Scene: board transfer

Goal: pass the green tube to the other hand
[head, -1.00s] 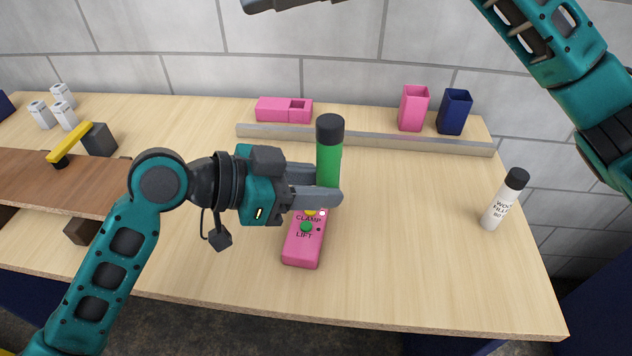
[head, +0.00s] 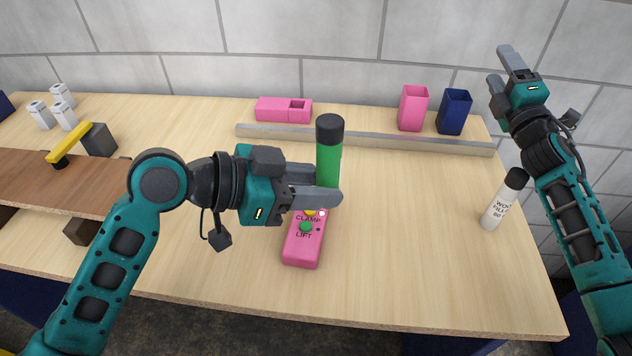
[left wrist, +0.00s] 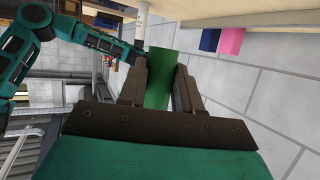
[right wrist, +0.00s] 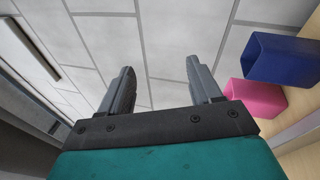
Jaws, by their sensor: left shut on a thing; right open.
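The green tube (head: 328,164) has a black cap and stands upright in my left gripper (head: 318,187), near the middle of the head view. My left gripper is shut on its lower part, and its near finger hides the tube's bottom end. The green tube also shows between the fingers in the left wrist view (left wrist: 160,78). My right gripper (head: 505,68) is open and empty, raised at the upper right with its fingers pointing up, well apart from the tube. In the right wrist view its fingers (right wrist: 162,90) are spread with only wall between them.
A pink control box (head: 302,250) with buttons lies below my left gripper. Pink (head: 413,108) and navy (head: 454,112) holders stand behind a low rail (head: 370,141). The table's front right is clear.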

